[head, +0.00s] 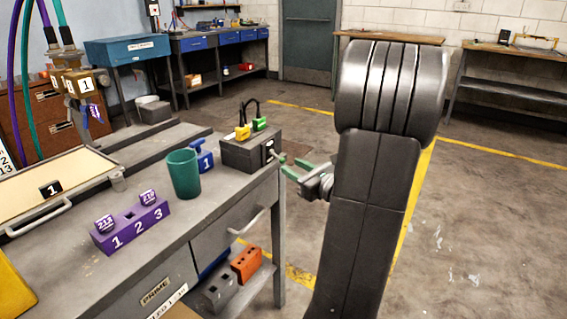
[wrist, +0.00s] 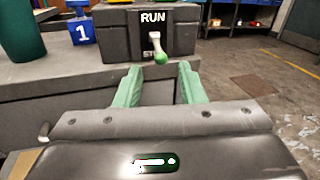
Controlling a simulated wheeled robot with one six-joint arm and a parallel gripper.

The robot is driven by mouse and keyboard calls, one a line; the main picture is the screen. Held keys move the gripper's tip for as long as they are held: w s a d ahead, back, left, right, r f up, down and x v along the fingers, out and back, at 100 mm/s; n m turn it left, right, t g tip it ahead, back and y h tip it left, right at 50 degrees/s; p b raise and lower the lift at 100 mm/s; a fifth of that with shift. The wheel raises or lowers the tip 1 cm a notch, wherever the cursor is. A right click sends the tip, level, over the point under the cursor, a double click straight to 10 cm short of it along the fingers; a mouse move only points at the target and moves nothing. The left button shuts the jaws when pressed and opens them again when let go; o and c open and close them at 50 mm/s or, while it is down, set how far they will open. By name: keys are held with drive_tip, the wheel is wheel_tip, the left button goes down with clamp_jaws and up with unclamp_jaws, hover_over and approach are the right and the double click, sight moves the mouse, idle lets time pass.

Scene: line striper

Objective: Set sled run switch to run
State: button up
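The sled run switch is a dark grey box (head: 250,152) on the bench's right end; it fills the top middle of the wrist view (wrist: 118,38). Its front is marked RUN above, with a partly hidden label starting "ST" below. A pale lever with a green ball tip (wrist: 160,58) hangs down from the front, over the lower label. My gripper (head: 293,167) faces the box front. In the wrist view its two green fingers (wrist: 158,68) are apart and empty, with the ball ahead of the gap between them. Contact with the lever cannot be told.
Yellow and green pieces (head: 251,129) and a black loop lie on the box. A blue "1" piece (head: 202,155) and green cup (head: 184,173) stand left of it. A purple numbered block (head: 131,228) is nearer. A drawer handle (head: 247,222) juts out below. Floor to the right is open.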

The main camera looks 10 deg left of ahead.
sight(284, 162)
drive_tip(key=x, duration=0.6)
drive_tip(key=shift+b, duration=0.3)
drive_tip(key=shift+c, duration=0.5)
clamp_jaws()
